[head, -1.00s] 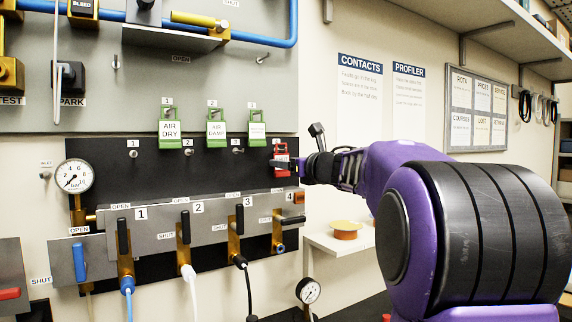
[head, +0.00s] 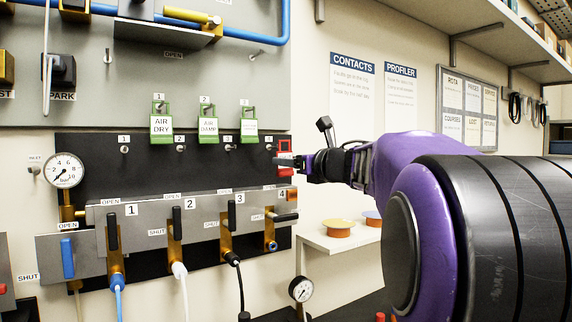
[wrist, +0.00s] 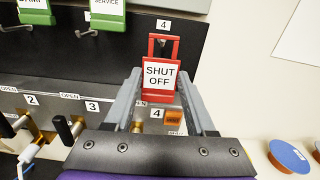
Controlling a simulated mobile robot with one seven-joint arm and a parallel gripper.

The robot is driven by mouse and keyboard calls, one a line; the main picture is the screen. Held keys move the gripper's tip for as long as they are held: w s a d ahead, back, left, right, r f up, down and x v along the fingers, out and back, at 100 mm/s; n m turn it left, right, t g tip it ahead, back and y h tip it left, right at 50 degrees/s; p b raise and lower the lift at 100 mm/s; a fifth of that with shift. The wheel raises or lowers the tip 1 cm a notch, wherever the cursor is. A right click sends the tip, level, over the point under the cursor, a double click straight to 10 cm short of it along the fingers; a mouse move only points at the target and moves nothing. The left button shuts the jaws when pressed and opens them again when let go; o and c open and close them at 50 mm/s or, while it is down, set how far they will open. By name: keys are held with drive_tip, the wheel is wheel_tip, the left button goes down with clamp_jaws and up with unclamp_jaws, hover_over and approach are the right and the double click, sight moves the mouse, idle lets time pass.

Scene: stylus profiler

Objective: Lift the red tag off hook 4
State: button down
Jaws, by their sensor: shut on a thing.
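The red tag (head: 284,147), with a white card reading SHUT OFF, is between the fingers of my gripper (head: 294,162) in front of the black panel. The tag also shows upright in the wrist view (wrist: 161,78), with a grey finger on each side. Its open red loop stands above the card, below the number 4 label (wrist: 163,24). In the head view, the spot of hook 4 (head: 268,147) is just left of the tag. I cannot tell whether the loop is clear of the hook.
Green tags (head: 161,127) hang in a row above the black panel (head: 90,150). Below are valve levers, one horizontal at number 4 (head: 285,217), and an orange block (wrist: 173,117). A shelf with spools (head: 338,229) is at right.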

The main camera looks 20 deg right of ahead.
drive_tip(key=s, duration=0.2)
drive_tip(key=shift+s+d+b, duration=0.25)
drive_tip(key=shift+s+b, duration=0.15)
idle(0.3)
